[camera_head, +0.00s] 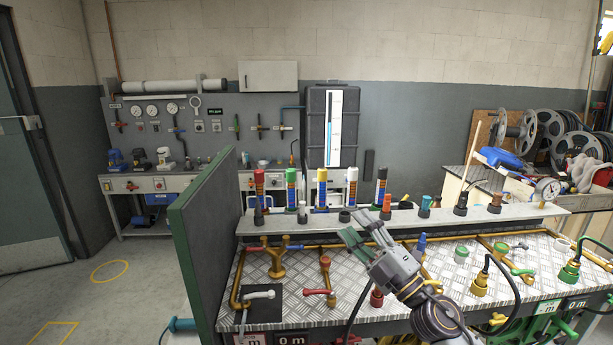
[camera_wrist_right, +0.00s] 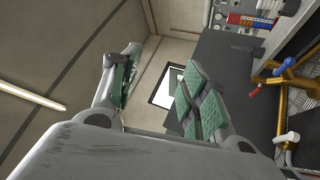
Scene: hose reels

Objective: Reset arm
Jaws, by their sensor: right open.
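My right gripper (camera_head: 362,232) is over the middle of the metal-plated bench (camera_head: 345,262), with its arm coming in from the lower right. Its two green-padded fingers point up and to the left. In the right wrist view the gripper (camera_wrist_right: 158,88) shows its fingers well apart, with nothing between them. It is open and empty. My left arm and gripper are not in the head view.
Brass pipes with a red-handled valve (camera_head: 319,292) run along the bench near the gripper. A shelf behind holds several coloured fittings, including a yellow-topped column (camera_head: 322,188). A green panel (camera_head: 205,235) stands at the bench's left end. Hose reels (camera_head: 551,125) stand back right.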

